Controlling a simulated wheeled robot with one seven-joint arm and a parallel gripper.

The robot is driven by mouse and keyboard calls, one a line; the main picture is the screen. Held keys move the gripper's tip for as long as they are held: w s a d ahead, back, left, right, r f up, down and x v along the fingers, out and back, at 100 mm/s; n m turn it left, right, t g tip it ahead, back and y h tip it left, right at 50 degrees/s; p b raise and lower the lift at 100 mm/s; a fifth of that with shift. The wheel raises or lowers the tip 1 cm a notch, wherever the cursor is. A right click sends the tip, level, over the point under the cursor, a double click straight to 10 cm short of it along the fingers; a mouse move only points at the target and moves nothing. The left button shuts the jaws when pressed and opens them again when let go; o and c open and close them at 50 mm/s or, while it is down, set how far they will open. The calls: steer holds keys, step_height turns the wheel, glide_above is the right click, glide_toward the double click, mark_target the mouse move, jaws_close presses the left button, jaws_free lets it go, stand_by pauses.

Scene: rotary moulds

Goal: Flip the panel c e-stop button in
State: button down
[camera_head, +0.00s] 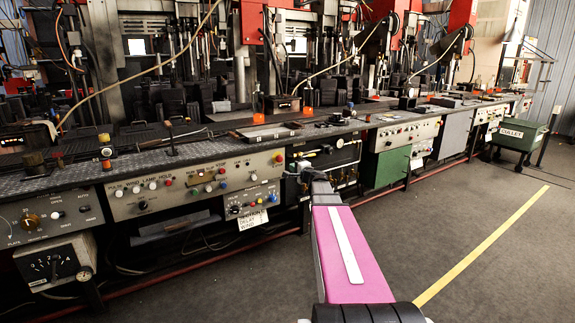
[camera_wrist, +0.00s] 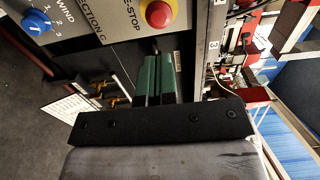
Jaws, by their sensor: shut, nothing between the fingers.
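The e-stop button (camera_wrist: 158,13) is a red round cap on a yellow base. It sits on a grey panel at the top of the wrist view, beside printing that reads "E-STOP" and "…ECTION C". I cannot pick it out in the head view, where my arm reaches towards the panels. My gripper (camera_wrist: 156,60) shows in the wrist view as two narrow green fingers, shut together with nothing held. The tips appear just below the button in the picture, apart from it. The depth between tips and button is unclear.
A blue knob (camera_wrist: 38,22) is on the same panel, marked "WIND". Brass fittings (camera_wrist: 115,101) and a white tag (camera_wrist: 75,107) are close by. A green bin (camera_head: 520,136) stands at the far right. The floor (camera_head: 480,260) to the right is open.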

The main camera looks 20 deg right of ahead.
steer(key=shift+v, duration=2)
steer(key=s+a+f+n+g+y, duration=0.1)
steer(key=s+a+f+n+g, duration=0.4)
steer(key=s+a+f, duration=0.3)
steer(key=s+a+f+n+g+y, duration=0.1)
steer(key=s+a+f+n+g, duration=0.5)
steer(key=a, duration=0.4)
steer(key=s+f+n+g+h, duration=0.3)
steer(key=s+f+g+h, duration=0.3)
steer(key=s+f, duration=0.4)
steer(key=s+h, duration=0.1)
steer(key=s, duration=0.5)
steer(key=shift+f+n, duration=0.2)
steer(key=shift+n, duration=0.2)
